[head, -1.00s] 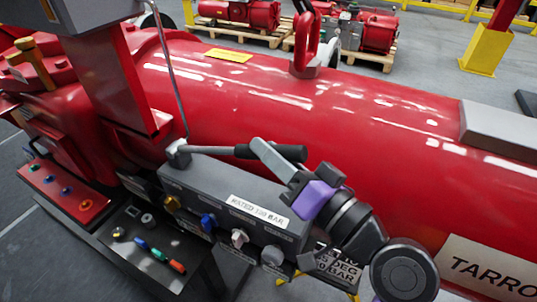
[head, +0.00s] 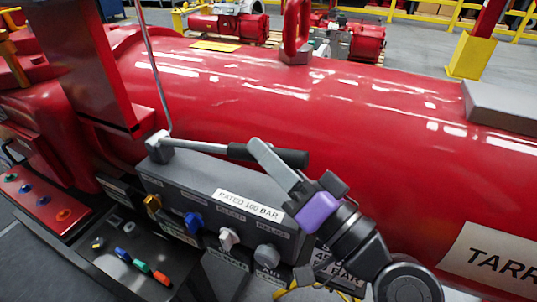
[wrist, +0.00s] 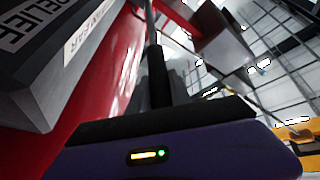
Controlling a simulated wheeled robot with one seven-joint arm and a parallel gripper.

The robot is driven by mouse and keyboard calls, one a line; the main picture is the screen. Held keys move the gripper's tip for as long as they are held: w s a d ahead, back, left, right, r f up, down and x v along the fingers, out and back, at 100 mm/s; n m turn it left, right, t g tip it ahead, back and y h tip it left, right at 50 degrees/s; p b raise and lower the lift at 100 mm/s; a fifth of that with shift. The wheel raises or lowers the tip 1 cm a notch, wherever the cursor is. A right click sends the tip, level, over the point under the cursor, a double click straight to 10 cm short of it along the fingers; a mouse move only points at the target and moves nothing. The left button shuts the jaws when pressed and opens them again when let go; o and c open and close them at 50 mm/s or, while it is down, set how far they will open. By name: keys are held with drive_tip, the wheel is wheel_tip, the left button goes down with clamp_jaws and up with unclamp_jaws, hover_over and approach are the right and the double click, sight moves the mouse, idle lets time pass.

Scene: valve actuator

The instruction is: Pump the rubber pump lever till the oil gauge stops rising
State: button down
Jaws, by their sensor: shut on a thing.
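The pump lever is a pale metal rod with a black rubber grip (head: 293,158). It runs from a grey pivot block (head: 158,148) on top of the dark grey pump box (head: 190,180), sloping slightly down to the right. My gripper (head: 259,150), purple at its body, is shut around the middle of the rubber grip. In the wrist view the dark grip (wrist: 158,75) rises from between the jaws, partly hidden by the purple gripper body. I cannot make out an oil gauge in either view.
A large red cylinder (head: 330,110) lies close behind the lever. The box front carries blue (head: 193,222) and white (head: 229,238) knobs and a "RATED 100 BAR" label (head: 248,205). A dark tray (head: 110,268) with coloured parts sits front left.

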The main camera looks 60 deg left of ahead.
drive_tip(key=c, duration=1.2)
unclamp_jaws()
drive_tip(key=shift+b+v, duration=0.7)
drive_tip(key=shift+v, duration=3.25)
